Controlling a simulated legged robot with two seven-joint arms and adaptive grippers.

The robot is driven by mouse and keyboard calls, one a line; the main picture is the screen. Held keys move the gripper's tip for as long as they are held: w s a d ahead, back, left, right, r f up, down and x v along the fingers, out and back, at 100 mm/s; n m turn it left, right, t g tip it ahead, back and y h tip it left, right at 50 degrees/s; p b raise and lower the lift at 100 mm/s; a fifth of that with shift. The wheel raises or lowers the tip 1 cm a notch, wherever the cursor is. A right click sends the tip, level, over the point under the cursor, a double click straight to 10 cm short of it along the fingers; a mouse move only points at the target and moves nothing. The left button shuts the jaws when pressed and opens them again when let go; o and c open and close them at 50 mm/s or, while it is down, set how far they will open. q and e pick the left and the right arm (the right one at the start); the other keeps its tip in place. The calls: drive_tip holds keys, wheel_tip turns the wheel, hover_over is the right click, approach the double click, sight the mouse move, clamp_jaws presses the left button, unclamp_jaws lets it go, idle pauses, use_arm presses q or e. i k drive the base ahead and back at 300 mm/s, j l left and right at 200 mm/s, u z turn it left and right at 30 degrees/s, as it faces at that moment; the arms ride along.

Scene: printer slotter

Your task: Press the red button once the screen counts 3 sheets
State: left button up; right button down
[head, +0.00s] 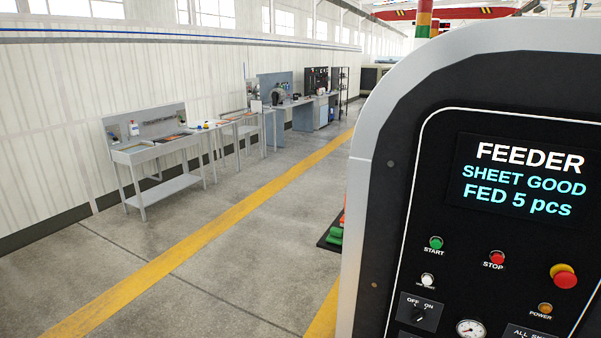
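The machine's dark control panel (400,200) with a light grey frame fills the right side of the head view. Its screen (522,180) reads "FEEDER", "SHEET GOOD" and "FED 5 pcs". A red button (497,258) labelled STOP sits below the screen. A larger red mushroom button on a yellow collar (564,277) sits to its right. A green START button (436,243) is to the left of the STOP button. Neither of my grippers is in view.
A white button (427,281), an OFF/ON switch (418,314), an orange POWER lamp (545,309) and a gauge (470,329) sit low on the panel. Workbenches (165,186) line the left wall. The floor (230,260) between is clear, with a yellow stripe.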

sight(497, 258)
drive_tip(key=z, duration=1.35)
